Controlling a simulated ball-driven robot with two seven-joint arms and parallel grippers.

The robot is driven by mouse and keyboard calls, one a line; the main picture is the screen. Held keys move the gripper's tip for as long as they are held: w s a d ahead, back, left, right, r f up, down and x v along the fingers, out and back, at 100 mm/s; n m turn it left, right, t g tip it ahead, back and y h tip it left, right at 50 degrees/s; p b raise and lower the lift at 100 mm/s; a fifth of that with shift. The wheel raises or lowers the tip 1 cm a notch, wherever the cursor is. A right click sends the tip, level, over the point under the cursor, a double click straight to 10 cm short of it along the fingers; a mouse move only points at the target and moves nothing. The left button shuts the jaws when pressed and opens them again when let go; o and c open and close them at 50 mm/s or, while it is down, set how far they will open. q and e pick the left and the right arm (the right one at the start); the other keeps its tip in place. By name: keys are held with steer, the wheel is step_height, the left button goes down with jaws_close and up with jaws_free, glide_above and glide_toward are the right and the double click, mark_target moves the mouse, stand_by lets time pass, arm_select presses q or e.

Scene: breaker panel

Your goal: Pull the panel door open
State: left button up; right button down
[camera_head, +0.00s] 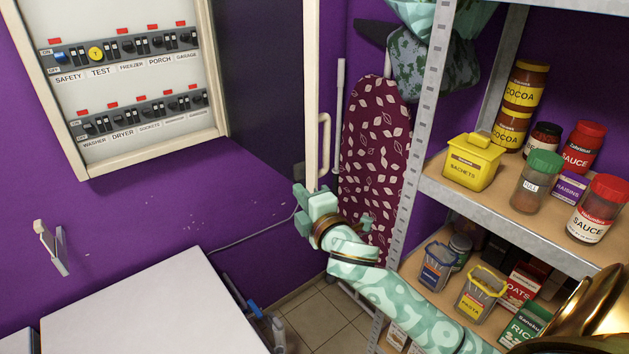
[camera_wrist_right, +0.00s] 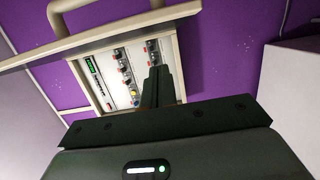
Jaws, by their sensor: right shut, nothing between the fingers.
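The breaker panel (camera_head: 150,155) is on the purple wall at upper left, with its two rows of breakers exposed. Its cream door (camera_head: 311,90) stands open, seen nearly edge-on, with the loop handle (camera_head: 325,140) on its right, outer side. The door edge (camera_wrist_right: 100,38) and handle (camera_wrist_right: 105,12) cross the top of the right wrist view, with the panel's breakers (camera_wrist_right: 125,75) beyond. My right gripper (camera_head: 308,202) is at the door's lower end, below the handle; I cannot tell if it touches the door. Its fingers (camera_wrist_right: 160,80) are shut and empty. My left gripper is not in view.
A metal shelf (camera_head: 450,198) with jars, tins and boxes stands at right, close to my right arm. An ironing board (camera_head: 375,150) leans behind the door. A white surface (camera_head: 150,310) fills the lower left. Some tiled floor (camera_head: 325,315) shows between.

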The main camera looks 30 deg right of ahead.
mark_target(314, 185)
steer(key=d, duration=0.2)
steer(key=w+d+p, duration=0.1)
steer(key=d, duration=0.1)
steer(key=shift+w+d, duration=0.1)
steer(key=shift+w, duration=0.15)
steer(key=w+d+n+y+b, duration=0.1)
steer(key=w+d+y, duration=0.1)
steer(key=d, duration=0.8)
steer(key=shift+d+n+y, duration=0.3)
steer(key=shift+w+f, duration=0.1)
steer(key=shift+f, duration=0.05)
